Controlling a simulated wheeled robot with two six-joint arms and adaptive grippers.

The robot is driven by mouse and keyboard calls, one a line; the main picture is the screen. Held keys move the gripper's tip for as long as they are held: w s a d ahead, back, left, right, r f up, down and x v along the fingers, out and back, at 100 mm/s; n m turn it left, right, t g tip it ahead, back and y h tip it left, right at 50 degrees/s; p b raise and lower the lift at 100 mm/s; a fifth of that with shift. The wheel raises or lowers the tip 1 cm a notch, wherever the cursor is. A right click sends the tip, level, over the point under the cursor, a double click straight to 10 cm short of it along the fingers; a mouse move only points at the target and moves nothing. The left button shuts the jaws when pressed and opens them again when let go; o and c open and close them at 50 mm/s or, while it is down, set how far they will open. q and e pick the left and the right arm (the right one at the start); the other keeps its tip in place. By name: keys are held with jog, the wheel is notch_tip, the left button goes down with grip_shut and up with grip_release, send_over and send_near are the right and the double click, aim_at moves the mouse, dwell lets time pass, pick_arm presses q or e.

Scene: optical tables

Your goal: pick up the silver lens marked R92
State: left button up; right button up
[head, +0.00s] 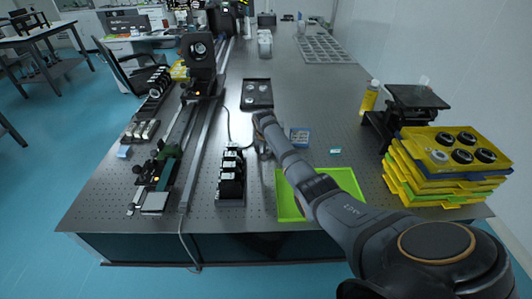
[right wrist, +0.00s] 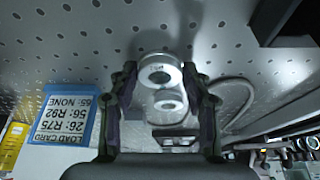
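My right gripper (right wrist: 160,72) reaches in over the table, and its two fingertips press on either side of a silver lens (right wrist: 160,64). The lens is a bright ring with a dark centre; any marking on it is too small to read. A second pale ring (right wrist: 168,102) shows just beyond it; I cannot tell whether it is another lens or a reflection. In the head view my right arm hides the held lens. Several round lenses sit in a black tray (head: 257,105) further back. My left gripper is out of view.
A blue-edged load card (right wrist: 62,125) reads 26: R75, 56: R92, 65: NONE. A green tray (head: 284,204) lies at the table's front. Stacked yellow trays (head: 407,172) and a black stand (head: 418,97) are on the right. A rail (head: 205,135) and a black rack (head: 231,180) are left.

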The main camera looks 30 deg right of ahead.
jog(key=c, duration=0.6)
jog(key=shift+o, duration=0.2)
jog(key=shift+r, duration=0.55)
jog(key=s+a+r+b, duration=0.1)
jog(key=s+a+r, duration=0.2)
jog(key=s+r, duration=0.9)
jog(key=shift+s+a, duration=0.25)
jog(key=shift+s, duration=0.6)
